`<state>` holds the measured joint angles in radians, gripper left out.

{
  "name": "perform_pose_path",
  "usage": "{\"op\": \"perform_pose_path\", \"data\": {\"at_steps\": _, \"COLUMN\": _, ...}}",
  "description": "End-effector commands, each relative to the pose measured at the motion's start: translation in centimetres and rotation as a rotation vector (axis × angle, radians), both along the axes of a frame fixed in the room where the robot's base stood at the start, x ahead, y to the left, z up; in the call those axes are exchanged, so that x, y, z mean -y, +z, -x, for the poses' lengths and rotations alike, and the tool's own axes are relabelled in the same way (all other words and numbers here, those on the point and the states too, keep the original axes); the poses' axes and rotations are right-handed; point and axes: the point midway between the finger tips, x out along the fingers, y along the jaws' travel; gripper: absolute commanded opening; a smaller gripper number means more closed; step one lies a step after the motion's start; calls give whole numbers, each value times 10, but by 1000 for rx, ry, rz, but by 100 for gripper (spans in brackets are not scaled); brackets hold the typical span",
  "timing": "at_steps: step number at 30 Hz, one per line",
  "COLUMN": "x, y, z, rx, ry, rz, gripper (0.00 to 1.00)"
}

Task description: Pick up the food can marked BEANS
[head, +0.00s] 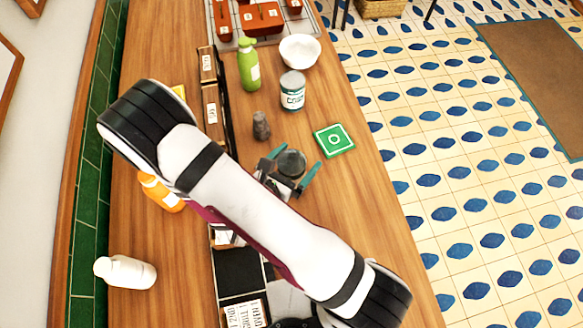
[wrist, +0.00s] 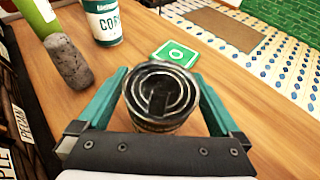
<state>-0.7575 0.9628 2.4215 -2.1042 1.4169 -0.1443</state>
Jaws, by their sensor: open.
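A can with a dark, ringed metal lid (wrist: 160,92) stands upright on the wooden counter between my gripper's fingers. Its side label is mostly hidden, so I cannot read whether it says BEANS. The same can (head: 291,163) shows in the head view. My gripper (head: 294,166) is open, with one teal finger on each side of the can. In the wrist view my gripper (wrist: 160,78) shows a gap at the can's right side; contact at the left is unclear. A white and teal can (wrist: 103,22), its lettering starting COR, stands farther away; it also shows in the head view (head: 292,92).
A grey pepper-mill-like item (head: 261,126) and a green square coaster (head: 334,140) are close by. A green bottle (head: 248,65) and a white bowl (head: 300,50) stand farther back. An orange bottle (head: 160,193) and a white bottle (head: 125,271) are at left. Counter right of the can is clear.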

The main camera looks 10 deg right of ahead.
Motion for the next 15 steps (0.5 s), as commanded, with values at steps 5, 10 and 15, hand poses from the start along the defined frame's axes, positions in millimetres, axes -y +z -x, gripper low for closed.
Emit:
{"op": "perform_pose_path", "data": {"at_steps": 5, "x": 6, "y": -3, "z": -5, "rx": 0, "ry": 0, "rz": 0, "gripper": 100}}
{"op": "perform_pose_path", "data": {"at_steps": 10, "x": 5, "y": -3, "z": -5, "rx": 0, "ry": 1, "rz": 0, "gripper": 87}}
{"op": "perform_pose_path", "data": {"at_steps": 15, "x": 5, "y": -3, "z": -5, "rx": 0, "ry": 1, "rz": 0, "gripper": 57}}
